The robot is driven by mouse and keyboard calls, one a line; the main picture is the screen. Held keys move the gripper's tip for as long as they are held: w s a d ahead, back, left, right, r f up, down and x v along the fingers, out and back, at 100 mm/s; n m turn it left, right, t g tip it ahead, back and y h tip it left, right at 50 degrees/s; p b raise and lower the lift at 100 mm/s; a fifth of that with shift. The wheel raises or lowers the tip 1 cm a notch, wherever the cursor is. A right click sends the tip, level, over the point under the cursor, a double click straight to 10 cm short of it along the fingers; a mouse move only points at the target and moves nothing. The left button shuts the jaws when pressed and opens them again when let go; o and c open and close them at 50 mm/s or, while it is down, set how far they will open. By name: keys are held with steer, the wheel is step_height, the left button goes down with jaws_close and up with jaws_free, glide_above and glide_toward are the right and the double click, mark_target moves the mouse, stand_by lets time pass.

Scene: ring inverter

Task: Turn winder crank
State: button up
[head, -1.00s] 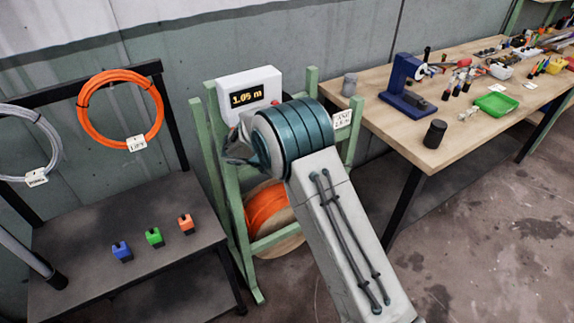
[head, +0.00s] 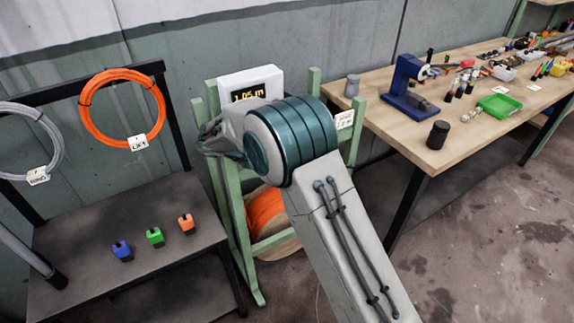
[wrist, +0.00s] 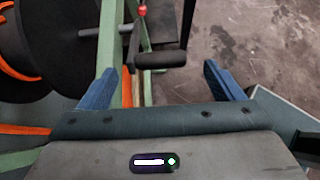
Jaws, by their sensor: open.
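The winder is a green frame (head: 231,215) with a white display box (head: 247,82) on top and a drum of orange cable (head: 265,212) low down. My arm hides its crank in the head view. In the wrist view the crank's dark handle (wrist: 163,60) lies crosswise, joined to a dark crank arm (wrist: 187,22). My gripper (wrist: 161,70) is open, its two blue fingers spread wide to the left and right of the handle. The handle appears just beyond the fingertips, and I cannot tell whether it is between them in depth. Nothing is held.
A dark rack (head: 75,262) at left carries cable coils and blue, green and orange blocks. A wooden workbench (head: 390,120) at right holds a blue tool, a black cup and a green tray. Open concrete floor (head: 500,240) lies at the lower right.

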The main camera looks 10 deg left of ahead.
steer(key=v, duration=0.6)
